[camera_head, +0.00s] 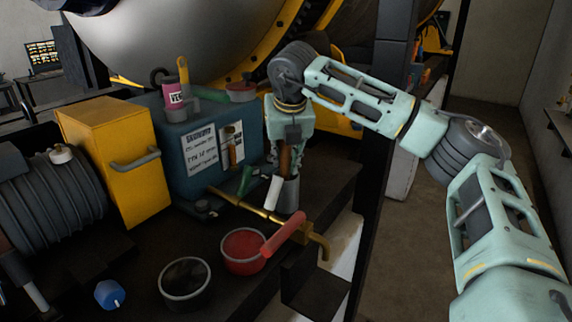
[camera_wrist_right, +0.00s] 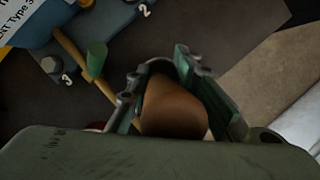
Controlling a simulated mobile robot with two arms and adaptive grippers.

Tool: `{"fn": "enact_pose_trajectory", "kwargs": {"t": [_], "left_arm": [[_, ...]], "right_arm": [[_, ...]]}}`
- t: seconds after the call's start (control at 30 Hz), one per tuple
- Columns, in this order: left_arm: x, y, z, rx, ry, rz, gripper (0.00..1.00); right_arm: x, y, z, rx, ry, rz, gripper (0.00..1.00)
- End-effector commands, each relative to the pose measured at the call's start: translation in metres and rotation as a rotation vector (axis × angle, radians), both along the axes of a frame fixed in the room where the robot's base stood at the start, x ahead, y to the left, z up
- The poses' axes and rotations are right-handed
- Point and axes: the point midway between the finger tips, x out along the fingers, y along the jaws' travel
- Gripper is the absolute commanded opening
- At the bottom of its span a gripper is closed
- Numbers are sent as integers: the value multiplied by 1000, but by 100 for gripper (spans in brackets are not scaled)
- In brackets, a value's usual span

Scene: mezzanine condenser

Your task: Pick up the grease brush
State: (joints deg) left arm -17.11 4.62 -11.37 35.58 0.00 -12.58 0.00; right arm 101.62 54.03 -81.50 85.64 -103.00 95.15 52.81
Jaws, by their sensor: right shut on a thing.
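The grease brush shows as a brown handle (camera_head: 284,162) under my right gripper (camera_head: 290,140) in the head view. My right gripper is shut on this handle, its fingers pointing down. The handle's lower part stands at a grey cup (camera_head: 291,194), and a white piece is beside it; I cannot tell whether the brush's lower end is inside the cup. In the right wrist view the brown, rounded handle (camera_wrist_right: 172,108) fills the space between the fingers (camera_wrist_right: 168,78). Its bristles are hidden. My left gripper is out of view.
A blue box (camera_head: 205,150) with a label and a yellow cabinet (camera_head: 112,155) stand to the left. A brass pipe with a red handle (camera_head: 285,234) crosses in front, next to a red tin (camera_head: 242,268) and a dark tin (camera_head: 184,298). The bench edge lies to the right.

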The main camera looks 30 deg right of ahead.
Motion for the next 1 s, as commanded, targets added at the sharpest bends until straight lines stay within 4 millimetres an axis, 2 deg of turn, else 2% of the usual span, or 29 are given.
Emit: {"fn": "enact_pose_trajectory", "kwargs": {"t": [0.03,0.1,0.57,0.77,1.0], "left_arm": [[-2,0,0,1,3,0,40],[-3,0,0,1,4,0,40],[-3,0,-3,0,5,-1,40],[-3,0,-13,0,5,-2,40],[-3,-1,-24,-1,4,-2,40]], "right_arm": [[0,0,0,0,0,0,6],[0,0,0,-1,0,0,0],[1,0,6,0,-2,-1,0],[1,1,30,1,-5,0,0],[1,1,79,0,-5,0,0]]}}
